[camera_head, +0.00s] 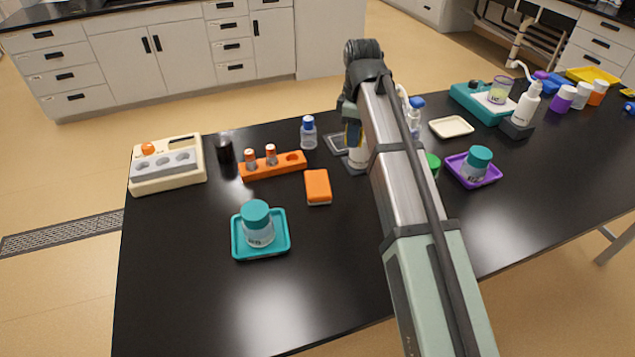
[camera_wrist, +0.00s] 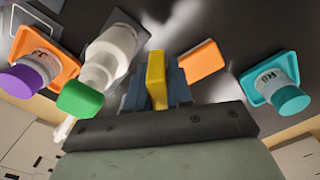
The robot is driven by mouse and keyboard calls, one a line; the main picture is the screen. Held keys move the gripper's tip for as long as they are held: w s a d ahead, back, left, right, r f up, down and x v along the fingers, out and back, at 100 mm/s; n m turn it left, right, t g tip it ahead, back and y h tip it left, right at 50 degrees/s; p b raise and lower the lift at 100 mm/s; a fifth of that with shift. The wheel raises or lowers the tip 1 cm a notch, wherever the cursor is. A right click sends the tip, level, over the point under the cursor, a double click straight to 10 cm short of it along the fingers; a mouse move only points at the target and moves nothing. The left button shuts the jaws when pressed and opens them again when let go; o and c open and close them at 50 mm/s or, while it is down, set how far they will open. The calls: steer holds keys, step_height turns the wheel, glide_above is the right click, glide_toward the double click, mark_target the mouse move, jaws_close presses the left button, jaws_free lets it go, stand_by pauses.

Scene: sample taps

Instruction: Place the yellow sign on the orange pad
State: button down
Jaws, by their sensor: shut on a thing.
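The yellow sign (camera_wrist: 156,75) stands between the fingers of my gripper (camera_wrist: 157,92) in the wrist view, and the gripper is shut on it. In the head view my arm hides most of the gripper (camera_head: 350,115). The orange pad (camera_head: 317,186) is a small orange block lying flat on the black table, left of my arm. In the wrist view the orange pad (camera_wrist: 202,61) shows just right of the held sign, apart from it, with its top bare.
A teal tray (camera_head: 242,247) with a teal-capped jar stands in front of the pad. An orange rack (camera_head: 255,174) with small vials is behind it to the left. A white bottle (camera_wrist: 112,55) and a green object (camera_wrist: 80,100) are left of the gripper in the wrist view.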

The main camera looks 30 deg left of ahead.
mark_target(317, 183)
steer(key=s+a+n, duration=0.6)
steer(key=s+n, duration=0.1)
steer(key=shift+n, duration=0.3)
steer(key=shift+s+a+f, duration=0.1)
steer(key=shift+a+f, duration=0.05)
steer(key=shift+f, duration=2.25)
steer(key=shift+s+a+f, duration=0.1)
steer(key=shift+a+f, duration=0.05)
steer(key=shift+f, duration=2.25)
steer(key=shift+f, duration=0.1)
steer(key=c, duration=1)
jaws_free()
step_height(317, 183, up, 12)
steer(key=shift+r, duration=0.15)
